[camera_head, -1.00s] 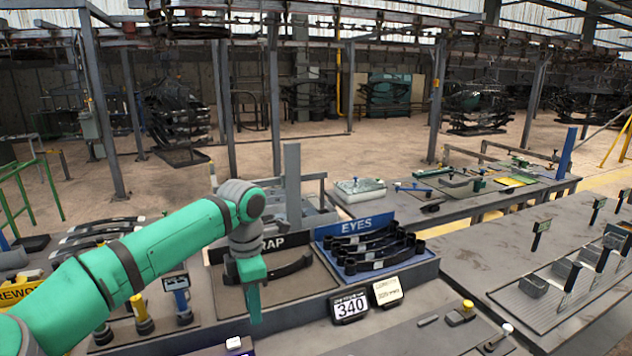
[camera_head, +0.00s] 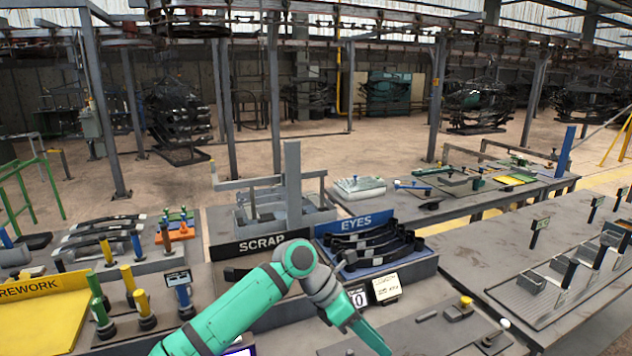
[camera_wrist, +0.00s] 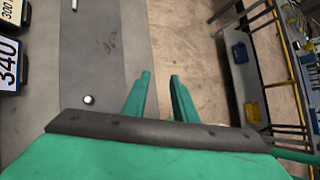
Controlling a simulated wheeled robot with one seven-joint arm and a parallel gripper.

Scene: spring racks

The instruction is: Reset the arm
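My gripper (camera_head: 376,340) is low in the head view, past the front of the SCRAP and EYES bins, with its fingers pointing down and to the right. In the wrist view my gripper (camera_wrist: 159,78) shows two green fingers apart with nothing between them. Under and beyond them are the grey bench top (camera_wrist: 95,45) and the brown floor (camera_wrist: 185,50). My arm crosses the lower middle of the head view and covers part of the SCRAP bin and the 340 sign.
The EYES bin (camera_head: 326,242) holds several black leaf springs. The SCRAP bin (camera_head: 222,252) holds a dark spring, partly hidden. A sign reading 340 (camera_wrist: 8,64) stands by the bench. A yellow REWORK tray (camera_head: 50,325) and several coloured-top posts are at left. The right bench (camera_head: 470,255) holds grey blocks.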

